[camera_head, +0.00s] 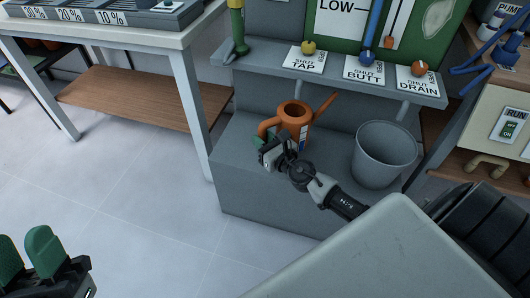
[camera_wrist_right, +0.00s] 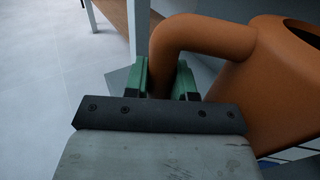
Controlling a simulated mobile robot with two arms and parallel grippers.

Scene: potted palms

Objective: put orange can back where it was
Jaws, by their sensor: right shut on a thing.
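The orange can (camera_head: 294,112) is a watering can with its spout pointing up to the right. It is upright over the lower grey step (camera_head: 243,142), left of a grey bucket; I cannot tell whether its base touches the step. My right gripper (camera_head: 270,146) is shut on its handle. In the right wrist view the green fingers of this gripper (camera_wrist_right: 163,80) are on either side of the orange handle (camera_wrist_right: 205,33), and the can's body (camera_wrist_right: 265,75) is at the right. My left gripper (camera_head: 27,256) is open and empty at the lower left, over the floor.
The grey bucket (camera_head: 383,154) stands right of the can. Above is a shelf (camera_head: 265,58) with valve knobs and cards reading SHUT TAP, SHUT BUTT and SHUT DRAIN. A white table (camera_head: 190,36) is at left, a RUN switch box (camera_head: 511,125) at right. Floor (camera_head: 120,195) is clear.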

